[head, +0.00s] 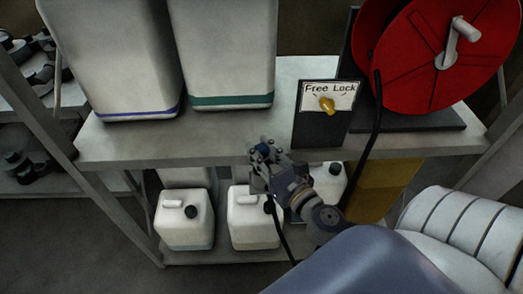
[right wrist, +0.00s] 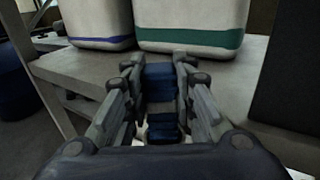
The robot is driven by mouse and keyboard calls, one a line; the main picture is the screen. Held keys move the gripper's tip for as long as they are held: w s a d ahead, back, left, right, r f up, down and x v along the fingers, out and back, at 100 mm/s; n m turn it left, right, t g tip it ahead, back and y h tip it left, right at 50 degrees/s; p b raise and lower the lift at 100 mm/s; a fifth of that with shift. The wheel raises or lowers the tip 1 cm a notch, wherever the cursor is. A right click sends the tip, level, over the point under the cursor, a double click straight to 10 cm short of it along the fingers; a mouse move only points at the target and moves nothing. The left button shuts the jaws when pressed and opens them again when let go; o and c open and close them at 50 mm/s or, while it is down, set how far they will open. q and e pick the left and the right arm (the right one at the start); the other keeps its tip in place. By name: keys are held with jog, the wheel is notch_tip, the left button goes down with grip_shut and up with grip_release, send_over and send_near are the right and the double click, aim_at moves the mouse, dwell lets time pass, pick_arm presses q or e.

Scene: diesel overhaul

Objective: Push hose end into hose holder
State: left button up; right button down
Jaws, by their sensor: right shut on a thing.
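My right gripper (head: 264,168) is in front of the front edge of the shelf's upper board. In the right wrist view my right gripper (right wrist: 158,78) is shut on a dark blue piece, the hose end (right wrist: 160,82), which sits between the two fingers. A black hose (head: 370,140) runs from the red reel down past the shelf edge, and a dark length (head: 279,228) hangs below the gripper. I cannot make out the hose holder in either view. My left gripper is not in view.
The red reel (head: 420,60) and a "Free Lock" panel (head: 325,110) with a yellow knob stand on the shelf board (head: 200,144). Two large white containers (head: 232,50) stand at its left. Several smaller white canisters (head: 184,225) sit below. A white ribbed object (head: 470,235) is at right.

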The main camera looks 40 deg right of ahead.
jog(key=c, duration=1.2)
grip_release()
jog(key=shift+c, duration=0.2)
jog(key=shift+f, duration=0.1)
jog(key=shift+s, duration=0.15)
jog(key=s, duration=0.5)
jog(key=shift+s+a, duration=0.1)
jog(key=shift+s, duration=3.3)
